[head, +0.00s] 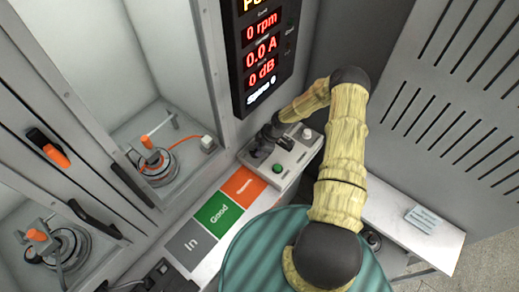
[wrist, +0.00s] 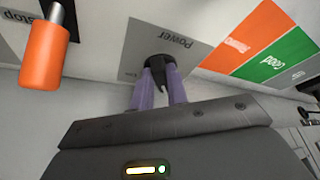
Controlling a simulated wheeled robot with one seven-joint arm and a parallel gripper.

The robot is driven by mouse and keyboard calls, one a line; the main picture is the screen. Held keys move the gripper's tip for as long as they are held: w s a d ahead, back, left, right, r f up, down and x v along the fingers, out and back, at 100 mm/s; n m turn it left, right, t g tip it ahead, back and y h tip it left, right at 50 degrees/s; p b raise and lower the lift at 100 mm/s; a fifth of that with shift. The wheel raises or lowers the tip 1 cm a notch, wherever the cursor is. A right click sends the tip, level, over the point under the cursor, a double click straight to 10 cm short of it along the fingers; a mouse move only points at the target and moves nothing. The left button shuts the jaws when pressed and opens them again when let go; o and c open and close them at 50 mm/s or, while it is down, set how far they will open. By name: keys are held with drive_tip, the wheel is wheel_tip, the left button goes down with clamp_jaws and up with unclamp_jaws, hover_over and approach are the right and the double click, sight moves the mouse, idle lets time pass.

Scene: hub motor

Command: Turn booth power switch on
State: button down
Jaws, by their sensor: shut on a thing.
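The booth power switch is a black knob (wrist: 157,62) at the grey plate marked "Power" (wrist: 180,40) in the wrist view. My gripper (wrist: 158,84), with purple fingers, is shut on it, one finger on each side. The fingers hide part of the knob, and its on or off position cannot be told. In the head view my gripper (head: 264,143) is at the left part of the sloped control box (head: 290,160), and the switch is hard to make out there.
The control box carries a green button (head: 277,168) and a white knob (head: 307,132). The display (head: 262,50) above is lit and reads 0 rpm, 0.0 A and 0 dB. Orange, green and grey areas (head: 213,215) lie left of the box.

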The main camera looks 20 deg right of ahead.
drive_tip(key=m+b, duration=0.1)
drive_tip(key=m+t, duration=0.1)
drive_tip(key=m, duration=0.1)
drive_tip(key=m+b, duration=0.1)
drive_tip(key=shift+s+a+f+h+b, duration=0.15)
drive_tip(key=shift+s+h+b, duration=0.15)
drive_tip(key=shift+h, duration=0.1)
drive_tip(key=m+b, duration=0.1)
drive_tip(key=m+t+h+b, duration=0.1)
drive_tip(key=m, duration=0.1)
drive_tip(key=m+b, duration=0.1)
drive_tip(key=shift+s+a+m+t, duration=0.1)
drive_tip(key=shift+a+m+t, duration=0.2)
drive_tip(key=shift+m, duration=0.1)
drive_tip(key=m+b, duration=0.1)
drive_tip(key=m+h+b, duration=0.1)
drive_tip(key=m, duration=0.1)
drive_tip(key=m+h+b, duration=0.1)
drive_tip(key=shift+s+a+m+t, duration=0.1)
drive_tip(key=shift+a+m+t, duration=0.2)
drive_tip(key=shift+a, duration=0.05)
drive_tip(key=shift+a+r+m+h+b, duration=0.1)
drive_tip(key=shift+m+h+b, duration=0.2)
drive_tip(key=shift+m, duration=0.4)
drive_tip(key=shift+a+r+m+h+b, duration=0.1)
drive_tip(key=shift+m+h+b, duration=0.2)
drive_tip(key=shift+m, duration=0.4)
drive_tip(key=c, duration=1.4)
unclamp_jaws()
